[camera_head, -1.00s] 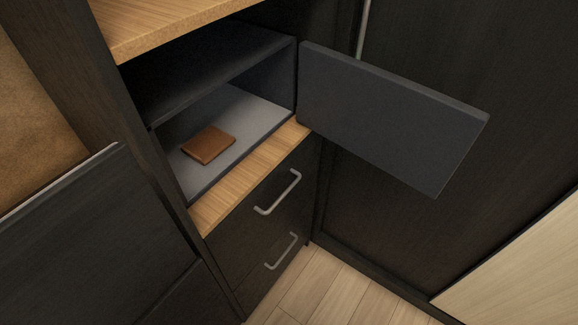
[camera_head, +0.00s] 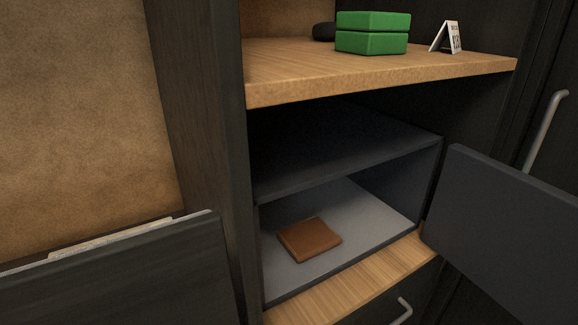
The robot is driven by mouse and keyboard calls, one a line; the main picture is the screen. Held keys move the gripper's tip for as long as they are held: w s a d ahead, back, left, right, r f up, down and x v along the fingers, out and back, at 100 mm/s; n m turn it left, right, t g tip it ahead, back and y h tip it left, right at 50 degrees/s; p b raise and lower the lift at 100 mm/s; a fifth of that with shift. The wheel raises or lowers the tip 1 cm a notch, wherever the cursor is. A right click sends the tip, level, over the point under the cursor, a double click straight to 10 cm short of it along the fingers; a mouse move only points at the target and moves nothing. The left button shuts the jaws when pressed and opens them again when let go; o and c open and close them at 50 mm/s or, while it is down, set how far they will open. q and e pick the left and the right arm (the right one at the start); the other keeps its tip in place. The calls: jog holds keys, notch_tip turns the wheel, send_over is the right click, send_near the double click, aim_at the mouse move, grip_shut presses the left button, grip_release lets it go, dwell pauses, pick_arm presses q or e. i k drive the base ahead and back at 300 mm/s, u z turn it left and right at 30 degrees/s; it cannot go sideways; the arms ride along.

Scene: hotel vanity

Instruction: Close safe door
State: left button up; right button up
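The safe (camera_head: 350,150) is a dark grey box standing on a wooden shelf, below a higher wooden shelf. Its door (camera_head: 508,228) is wide open, swung out to the right, and the right edge of the picture cuts it off. A brown wallet (camera_head: 309,239) lies on the light grey floor inside the safe. Neither of my grippers shows in the head view.
Green boxes (camera_head: 372,33), a small dark round object (camera_head: 324,31) and a white calendar card (camera_head: 447,38) stand on the upper wooden shelf (camera_head: 300,67). A drawer handle (camera_head: 403,311) sticks out below the safe. A dark panel (camera_head: 120,275) stands at the lower left. A tall door handle (camera_head: 545,130) is at right.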

aim_at(512, 232)
jog(key=k, duration=0.5)
jog(key=z, duration=0.8)
jog(key=i, duration=0.35)
jog(key=z, duration=0.05)
